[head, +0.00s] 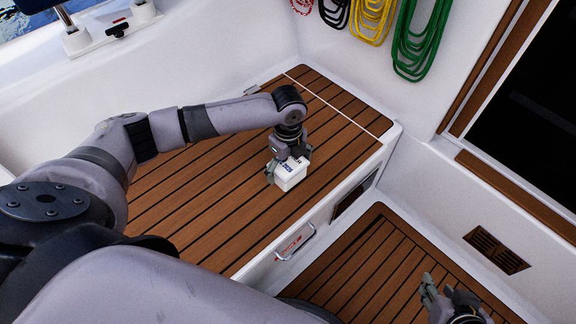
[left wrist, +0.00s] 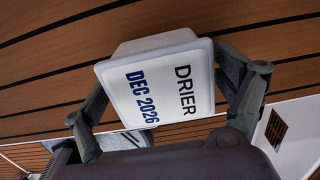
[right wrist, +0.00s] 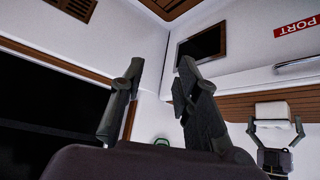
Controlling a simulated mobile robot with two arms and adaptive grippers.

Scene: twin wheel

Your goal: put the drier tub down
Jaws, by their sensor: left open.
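The drier tub (head: 289,178) is a small white box whose lid reads "DRIER" and "DEC 2026" in the left wrist view (left wrist: 160,90). It appears to rest flat on the slatted wooden bench top (head: 215,205). My left gripper (head: 288,164) is above it, with one finger on either side of the tub. The fingers are open; whether they touch its sides I cannot tell. The tub also shows upside down in the right wrist view (right wrist: 272,110). My right gripper (head: 432,293) is empty, with its fingers apart (right wrist: 160,75), low over the cockpit floor.
Coiled ropes, including a green one (head: 422,40), hang on the white wall behind the bench. A grab handle (head: 297,243) is on the bench's front face. A dark doorway (head: 530,110) is at right. Bench slats around the tub are clear.

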